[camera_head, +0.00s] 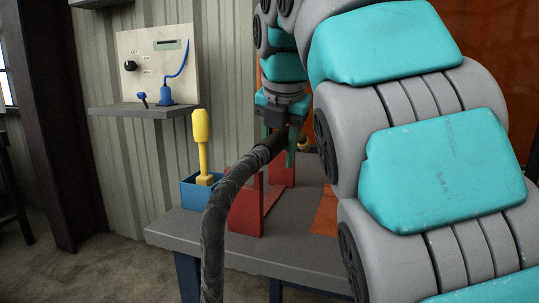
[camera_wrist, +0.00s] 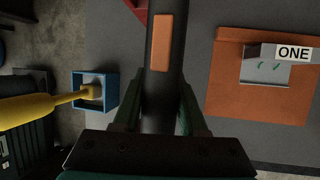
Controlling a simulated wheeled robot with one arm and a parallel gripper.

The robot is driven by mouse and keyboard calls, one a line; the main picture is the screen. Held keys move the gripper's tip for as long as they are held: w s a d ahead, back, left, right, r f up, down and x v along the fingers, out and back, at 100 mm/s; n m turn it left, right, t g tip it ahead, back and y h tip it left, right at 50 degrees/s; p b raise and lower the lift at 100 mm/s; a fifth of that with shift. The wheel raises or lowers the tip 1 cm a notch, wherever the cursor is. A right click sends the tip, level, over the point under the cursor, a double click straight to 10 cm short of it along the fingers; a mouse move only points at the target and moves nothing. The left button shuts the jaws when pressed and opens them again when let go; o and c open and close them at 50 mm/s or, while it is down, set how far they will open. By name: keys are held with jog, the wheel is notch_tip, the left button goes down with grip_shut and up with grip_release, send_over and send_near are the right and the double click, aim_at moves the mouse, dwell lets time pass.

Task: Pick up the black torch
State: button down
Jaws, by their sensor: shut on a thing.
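The black torch (camera_head: 268,149) is a dark cylinder, with a thick ribbed cable (camera_head: 217,215) curving from its near end down past the table edge. In the wrist view the torch (camera_wrist: 164,90) carries an orange button and runs between the teal fingers. My gripper (camera_head: 282,146) is shut on it; the gripper also shows in the wrist view (camera_wrist: 160,108). The torch is at the top of a red stand (camera_head: 246,211) with two uprights. I cannot tell whether it still touches the stand. My arm hides part of the table's right side.
A blue box (camera_head: 190,195) holding a yellow-handled tool (camera_head: 201,140) stands left of the stand. An orange mat (camera_wrist: 224,88) with a piece labelled ONE (camera_wrist: 290,54) lies on the grey table (camera_head: 185,228). A wall shelf (camera_head: 140,110) bears a panel (camera_head: 150,52).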

jog(key=s+d+r+b, duration=0.1)
jog(key=s+d, duration=0.7)
jog(key=s, duration=0.1)
jog(key=shift+s+r, duration=0.15)
jog(key=shift+s, duration=0.2)
